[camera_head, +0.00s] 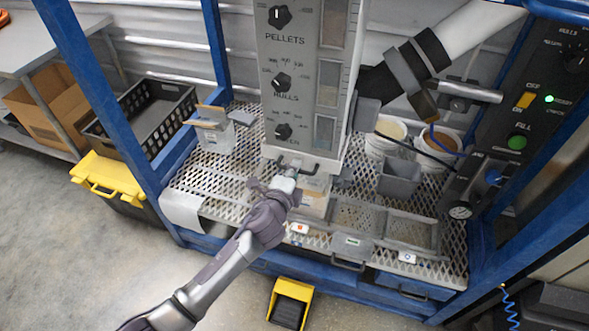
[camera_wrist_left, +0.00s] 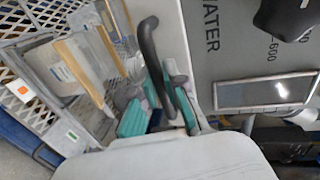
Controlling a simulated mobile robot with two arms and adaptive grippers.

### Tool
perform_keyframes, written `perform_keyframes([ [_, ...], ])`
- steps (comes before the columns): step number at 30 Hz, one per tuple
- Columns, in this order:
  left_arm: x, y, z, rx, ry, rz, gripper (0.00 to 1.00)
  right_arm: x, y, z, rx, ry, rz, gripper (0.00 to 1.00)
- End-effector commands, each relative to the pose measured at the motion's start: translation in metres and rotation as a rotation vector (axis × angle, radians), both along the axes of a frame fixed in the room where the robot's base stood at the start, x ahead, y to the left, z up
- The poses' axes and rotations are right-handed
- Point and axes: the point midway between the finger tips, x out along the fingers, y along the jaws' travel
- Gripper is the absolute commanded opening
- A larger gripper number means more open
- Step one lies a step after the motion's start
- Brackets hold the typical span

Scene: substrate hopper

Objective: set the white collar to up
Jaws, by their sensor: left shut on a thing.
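The white collar (camera_head: 325,168) appears to be the pale band at the bottom of the dispenser column, with a dark curved handle (camera_head: 296,164) on its front. My left gripper (camera_head: 287,172) reaches up to this handle from below. In the left wrist view, the teal-padded fingers of the left gripper (camera_wrist_left: 160,98) are shut at the lower end of the dark handle (camera_wrist_left: 147,45). The gripper's pale body hides the lower part of that view, so the exact contact is hard to see. My right gripper is not in view.
The column's panel (camera_head: 303,40) carries several black knobs. A perforated metal deck (camera_head: 235,165) lies below, with a grey bin (camera_head: 399,178) and white buckets to the right. Blue frame posts (camera_head: 100,85) stand at both sides. A yellow pedal (camera_head: 290,303) is on the floor.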

Motion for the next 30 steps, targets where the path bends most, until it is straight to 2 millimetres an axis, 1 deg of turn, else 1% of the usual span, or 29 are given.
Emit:
perform_keyframes([
  [2,0.000,0.000,-0.001,0.001,0.002,0.000,0.00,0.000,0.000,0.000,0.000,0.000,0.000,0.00],
  [5,0.000,0.000,0.006,0.000,0.001,0.000,0.00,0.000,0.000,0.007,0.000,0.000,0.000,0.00],
  [10,0.000,0.000,0.032,0.000,-0.002,0.000,0.00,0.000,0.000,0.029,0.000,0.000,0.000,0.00],
  [13,0.001,0.000,0.043,-0.001,-0.004,0.000,0.00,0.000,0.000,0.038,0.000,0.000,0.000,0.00],
  [22,0.002,0.000,0.044,-0.003,-0.009,0.000,0.00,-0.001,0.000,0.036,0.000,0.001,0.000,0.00],
  [23,0.002,0.000,0.044,-0.003,-0.010,0.000,0.12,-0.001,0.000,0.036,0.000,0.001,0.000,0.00],
  [27,0.002,0.000,0.043,-0.003,-0.009,0.000,0.36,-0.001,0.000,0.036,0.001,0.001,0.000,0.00],
  [28,0.002,0.000,0.043,-0.002,-0.008,0.000,0.37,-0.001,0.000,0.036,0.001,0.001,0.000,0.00],
  [30,0.001,0.000,0.042,-0.002,-0.006,0.001,0.37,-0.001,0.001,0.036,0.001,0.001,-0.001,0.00],
])
